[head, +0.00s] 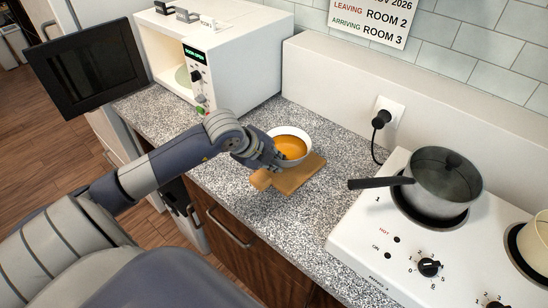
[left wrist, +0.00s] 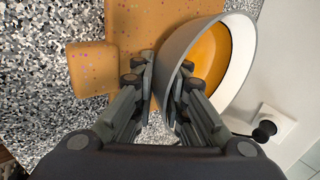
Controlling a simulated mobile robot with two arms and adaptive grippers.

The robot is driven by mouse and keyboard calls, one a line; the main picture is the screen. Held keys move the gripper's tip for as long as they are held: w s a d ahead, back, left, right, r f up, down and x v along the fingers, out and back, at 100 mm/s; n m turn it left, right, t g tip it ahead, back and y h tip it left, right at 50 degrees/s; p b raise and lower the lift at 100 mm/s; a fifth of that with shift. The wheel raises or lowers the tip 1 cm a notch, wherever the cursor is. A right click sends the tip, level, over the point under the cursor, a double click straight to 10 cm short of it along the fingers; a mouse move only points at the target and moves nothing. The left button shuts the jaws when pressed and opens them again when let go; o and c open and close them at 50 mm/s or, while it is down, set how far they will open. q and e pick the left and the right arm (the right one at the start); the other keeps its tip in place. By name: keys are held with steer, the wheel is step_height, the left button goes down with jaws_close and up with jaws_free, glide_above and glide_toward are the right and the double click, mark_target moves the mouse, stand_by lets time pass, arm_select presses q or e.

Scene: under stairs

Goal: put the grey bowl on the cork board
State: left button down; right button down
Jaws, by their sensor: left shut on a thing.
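The grey bowl (head: 290,143) has a white inside and holds something orange. In the head view it is at or over the far part of the cork board (head: 292,181), which lies on the counter. My left gripper (head: 275,158) is shut on the bowl's near wall. In the left wrist view the two fingers (left wrist: 163,85) pinch the wall of the bowl (left wrist: 185,48), with the cork board (left wrist: 130,25) behind them. I cannot tell whether the bowl touches the board or hangs just above it. My right gripper is not in view.
A white microwave (head: 245,70) with its door (head: 85,72) open stands at the back left. A white hob (head: 375,225) with a grey lidded pot (head: 440,185) is on the right; the pot's handle points toward the board. A plug (head: 381,119) with a cord is on the wall behind.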

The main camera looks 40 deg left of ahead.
arm_select(q)
steer(key=shift+f, duration=0.1)
steer(key=shift+w, duration=0.1)
steer(key=shift+f, duration=0.2)
steer(key=c, duration=1.9)
jaws_free()
steer(key=shift+r, duration=0.25)
steer(key=shift+b+v, duration=1.05)
steer(key=shift+v, duration=4.95)
